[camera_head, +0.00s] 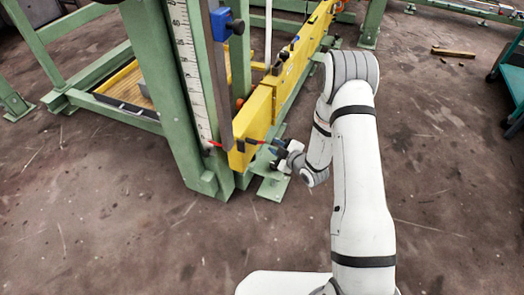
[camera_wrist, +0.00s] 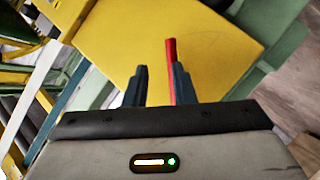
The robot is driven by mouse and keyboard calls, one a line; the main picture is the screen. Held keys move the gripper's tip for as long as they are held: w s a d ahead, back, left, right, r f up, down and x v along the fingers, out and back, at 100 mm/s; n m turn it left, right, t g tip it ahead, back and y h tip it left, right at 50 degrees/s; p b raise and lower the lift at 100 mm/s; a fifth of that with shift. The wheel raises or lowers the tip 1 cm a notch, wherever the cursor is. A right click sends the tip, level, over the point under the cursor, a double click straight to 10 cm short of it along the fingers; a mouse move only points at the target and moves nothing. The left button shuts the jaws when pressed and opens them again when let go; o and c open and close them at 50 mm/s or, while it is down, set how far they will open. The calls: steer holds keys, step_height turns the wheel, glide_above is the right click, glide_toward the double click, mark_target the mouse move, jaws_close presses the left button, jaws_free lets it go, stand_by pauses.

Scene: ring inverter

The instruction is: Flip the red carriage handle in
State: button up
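The red carriage handle (camera_head: 253,141) is a thin red bar at the near end of the yellow beam (camera_head: 258,118). In the wrist view the handle (camera_wrist: 171,62) points up across the yellow face and lies along the inner side of the right finger. My gripper (camera_head: 275,150) is beside the beam end, at the handle. In the wrist view my gripper (camera_wrist: 158,82) is open, with a clear gap between the left finger and the handle. I cannot tell whether the right finger touches the handle. The handle's lower end is hidden by the gripper body.
A green post with a white scale (camera_head: 187,70) stands left of the beam, with a small red tip beside it. A blue block (camera_head: 227,24) sits higher on the post. A green foot plate (camera_head: 271,187) lies below my gripper. The floor on the right is mostly clear.

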mark_target(263, 142)
steer(key=shift+y, duration=0.3)
steer(key=x, duration=0.2)
steer(key=f+b+x, duration=0.1)
steer(key=x, duration=0.2)
steer(key=b+x, duration=0.1)
steer(key=x, duration=0.2)
steer(key=shift+s+a+f, duration=0.2)
steer(key=shift+s+f, duration=0.1)
steer(key=shift+c, duration=0.5)
jaws_close()
